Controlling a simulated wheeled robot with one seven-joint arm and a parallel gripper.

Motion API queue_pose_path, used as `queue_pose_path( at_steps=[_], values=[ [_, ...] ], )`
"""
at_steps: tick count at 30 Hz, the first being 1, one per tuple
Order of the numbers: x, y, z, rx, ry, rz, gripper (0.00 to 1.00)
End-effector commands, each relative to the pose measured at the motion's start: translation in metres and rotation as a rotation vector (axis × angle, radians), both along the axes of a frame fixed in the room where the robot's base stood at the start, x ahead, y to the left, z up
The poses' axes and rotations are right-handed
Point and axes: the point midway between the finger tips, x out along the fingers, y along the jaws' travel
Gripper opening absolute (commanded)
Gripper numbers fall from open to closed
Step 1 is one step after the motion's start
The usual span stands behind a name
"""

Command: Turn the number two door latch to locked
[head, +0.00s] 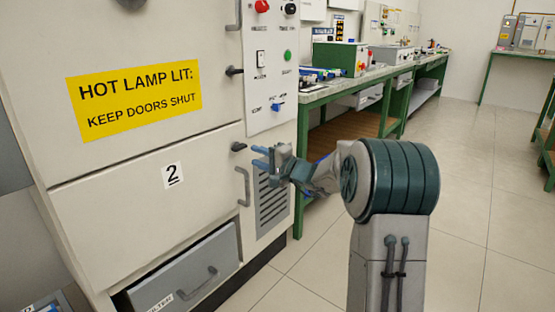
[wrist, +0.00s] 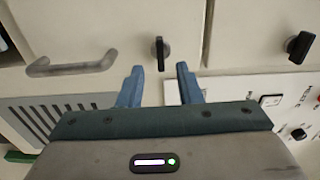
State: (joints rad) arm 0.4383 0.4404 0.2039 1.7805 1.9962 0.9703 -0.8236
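The number two door (head: 130,205) is the lower cream cabinet door with a "2" label (head: 173,176), and it is shut. Its dark latch (head: 238,147) sits near the door's upper right corner. In the wrist view the latch (wrist: 160,52) lies just beyond and between my fingertips, its bar along the picture's vertical. In the head view that bar looks roughly level. My gripper (head: 259,157), also in the wrist view (wrist: 160,70), is open, with blue fingers on either side of the latch's line. It holds nothing, and I see no contact with the latch.
The door's bar handle (head: 243,187) is just below the latch. The upper door's latch (head: 234,71) is above, beside a switch panel (head: 270,75). A grey drawer (head: 188,280) stands partly open below. A green bench (head: 345,85) is behind; floor at right is clear.

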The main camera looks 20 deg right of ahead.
Motion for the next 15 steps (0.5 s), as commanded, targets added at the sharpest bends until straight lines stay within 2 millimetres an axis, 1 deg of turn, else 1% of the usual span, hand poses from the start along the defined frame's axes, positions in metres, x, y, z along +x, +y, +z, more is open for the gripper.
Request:
queue_pose_path(
  at_steps=[1, 6, 9, 15],
  values=[
    [-0.01, -0.01, 0.003, 0.0, 0.001, -0.006, 0.32],
    [-0.035, -0.03, 0.002, 0.0, 0.002, -0.011, 0.32],
    [-0.045, -0.039, 0.001, 0.0, 0.001, -0.013, 0.32],
    [-0.053, -0.045, 0.0, 0.0, 0.0, -0.013, 0.32]
  ],
)
